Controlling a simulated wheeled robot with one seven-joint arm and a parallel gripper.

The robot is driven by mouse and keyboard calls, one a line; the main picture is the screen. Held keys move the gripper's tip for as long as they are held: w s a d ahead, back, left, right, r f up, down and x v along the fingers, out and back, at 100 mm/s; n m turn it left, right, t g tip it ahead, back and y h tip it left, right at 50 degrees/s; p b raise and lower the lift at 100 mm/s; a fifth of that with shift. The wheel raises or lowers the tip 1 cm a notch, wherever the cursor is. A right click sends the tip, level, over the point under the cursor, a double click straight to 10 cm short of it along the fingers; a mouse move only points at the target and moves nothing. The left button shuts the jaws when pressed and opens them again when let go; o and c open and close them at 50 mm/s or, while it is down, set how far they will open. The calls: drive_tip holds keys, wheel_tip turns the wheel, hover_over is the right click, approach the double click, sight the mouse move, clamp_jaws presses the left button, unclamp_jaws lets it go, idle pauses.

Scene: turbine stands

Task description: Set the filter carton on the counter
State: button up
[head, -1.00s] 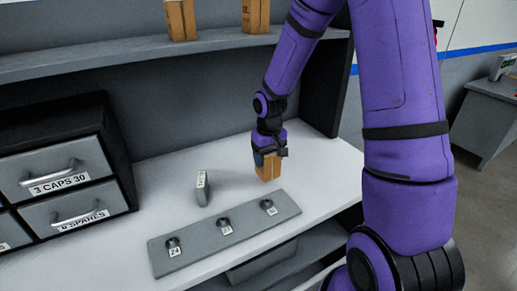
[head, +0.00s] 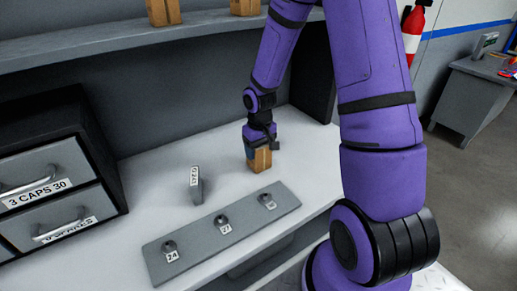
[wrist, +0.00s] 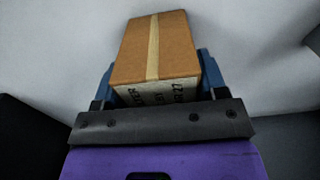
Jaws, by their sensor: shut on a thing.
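The filter carton (head: 260,160) is a small brown box with a pale tape strip. It is at the white counter (head: 300,170), behind the right end of the grey peg plate. My gripper (head: 260,140) is above it with its fingers down on the carton's sides. In the wrist view the carton (wrist: 155,50) sits between the blue fingers (wrist: 157,80), and its printed label is partly hidden by the gripper. The carton looks upright and at or very near the counter surface; I cannot tell whether its underside touches.
A grey plate (head: 190,249) with three numbered knobs lies at the counter's front. A small grey labelled block (head: 196,187) stands left of the carton. A drawer cabinet (head: 60,180) fills the left side. Two more cartons stand on the shelf (head: 120,48) above. Bare counter lies around the carton.

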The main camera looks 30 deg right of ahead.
drive_tip(key=o, duration=1.2)
drive_tip(key=shift+f, duration=0.1)
drive_tip(key=shift+c, duration=0.2)
wheel_tip(320, 180, up, 12)
drive_tip(key=s+a+r+t+h, duration=0.1)
drive_tip(key=s+a+r, duration=0.1)
drive_tip(key=s+r, duration=0.4)
drive_tip(key=s+a+r+t, duration=0.1)
drive_tip(key=s+a+r, duration=0.2)
drive_tip(key=r, duration=0.5)
drive_tip(key=s+a+r+t, duration=0.1)
drive_tip(key=s+r, duration=0.2)
drive_tip(key=s, duration=0.4)
drive_tip(key=s+a+r+t+y, duration=0.1)
drive_tip(key=s+r+t, duration=0.1)
drive_tip(key=s, duration=0.5)
drive_tip(key=shift+s+a+r, duration=0.15)
drive_tip(key=shift+s+r, duration=0.05)
drive_tip(key=shift+r, duration=0.4)
